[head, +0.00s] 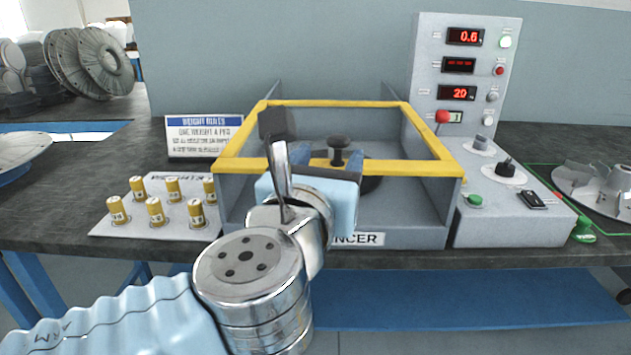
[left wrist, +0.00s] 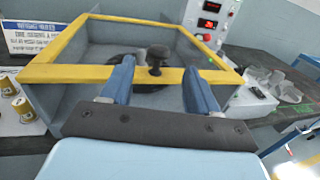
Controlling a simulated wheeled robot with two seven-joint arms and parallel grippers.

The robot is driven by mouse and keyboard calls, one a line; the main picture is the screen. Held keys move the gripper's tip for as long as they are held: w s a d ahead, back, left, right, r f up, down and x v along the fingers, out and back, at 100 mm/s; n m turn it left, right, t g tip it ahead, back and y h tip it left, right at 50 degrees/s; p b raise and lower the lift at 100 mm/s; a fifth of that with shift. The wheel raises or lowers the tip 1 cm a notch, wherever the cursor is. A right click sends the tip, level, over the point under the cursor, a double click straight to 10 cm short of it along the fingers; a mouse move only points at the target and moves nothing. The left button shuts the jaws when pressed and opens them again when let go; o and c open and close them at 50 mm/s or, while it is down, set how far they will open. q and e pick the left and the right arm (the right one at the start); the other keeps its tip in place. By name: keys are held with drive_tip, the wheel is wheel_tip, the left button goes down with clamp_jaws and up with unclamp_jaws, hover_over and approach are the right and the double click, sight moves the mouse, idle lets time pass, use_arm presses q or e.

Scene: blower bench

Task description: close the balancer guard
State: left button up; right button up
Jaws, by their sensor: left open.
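The balancer (head: 240,205) is a grey box with a yellow rectangular frame (head: 438,145) around its top. I cannot tell whether the frame holds a clear panel. A black knob on a spindle (head: 338,150) shows inside the frame; it also shows in the left wrist view (left wrist: 157,60). My left gripper (head: 340,157) is open and empty at the frame's front bar. In the left wrist view its blue fingers (left wrist: 160,66) stand apart, with the yellow front bar (left wrist: 60,76) crossing behind them. Contact with the bar is unclear. My right gripper is not in view.
A control panel (head: 425,90) with red displays and buttons stands behind right. Several yellow-topped weights (head: 155,211) sit on a plate at left, before a sign (head: 203,137). A metal rotor (head: 595,185) lies at far right. The bench front edge is below.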

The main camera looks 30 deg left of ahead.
use_arm(q)
drive_tip(key=v, duration=0.7)
idle(0.3)
